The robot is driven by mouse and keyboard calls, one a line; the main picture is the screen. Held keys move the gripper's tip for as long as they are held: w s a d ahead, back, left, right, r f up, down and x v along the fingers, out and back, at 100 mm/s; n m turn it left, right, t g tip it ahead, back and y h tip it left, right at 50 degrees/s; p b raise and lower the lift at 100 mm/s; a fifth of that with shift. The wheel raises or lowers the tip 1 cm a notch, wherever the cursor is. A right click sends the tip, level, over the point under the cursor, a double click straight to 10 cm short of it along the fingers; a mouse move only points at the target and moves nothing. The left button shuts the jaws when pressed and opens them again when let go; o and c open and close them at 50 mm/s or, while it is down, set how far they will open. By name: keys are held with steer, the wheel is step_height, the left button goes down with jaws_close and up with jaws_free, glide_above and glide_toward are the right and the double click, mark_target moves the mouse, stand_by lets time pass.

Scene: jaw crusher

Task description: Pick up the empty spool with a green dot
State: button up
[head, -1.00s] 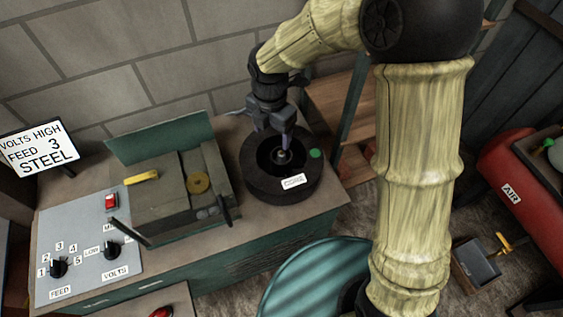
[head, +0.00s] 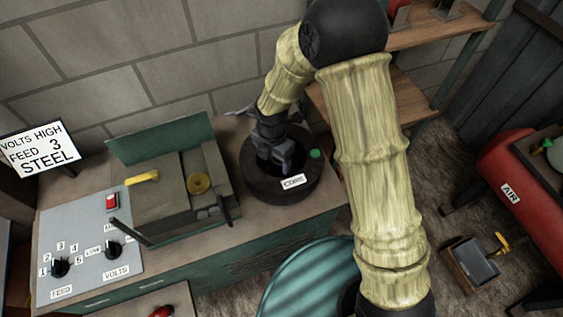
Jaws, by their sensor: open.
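A black, round, ring-shaped piece (head: 258,184) sits on the bench, with a bright green dot (head: 315,154) at its right edge and a white label (head: 293,182) on its front that seems to read "CORES". I take the dotted round piece as the spool, though I cannot tell whether it is a spool or a holder. My gripper (head: 284,165) points down into its dark centre from above and is open. The fingers hide most of the centre, and I cannot tell whether they touch anything there.
A grey-green machine (head: 175,195) with a lever stands just left of the round piece. A control panel (head: 90,240) and a sign (head: 38,147) are further left. Wooden shelves (head: 385,85) stand behind right, and a teal drum (head: 300,285) is in front.

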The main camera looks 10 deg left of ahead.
mark_target(274, 163)
steer(key=shift+f, duration=0.1)
steer(key=shift+w+f+p, duration=0.2)
steer(key=shift+f+p, duration=0.35)
steer(key=shift+f, duration=1.95)
steer(key=c, duration=1.3)
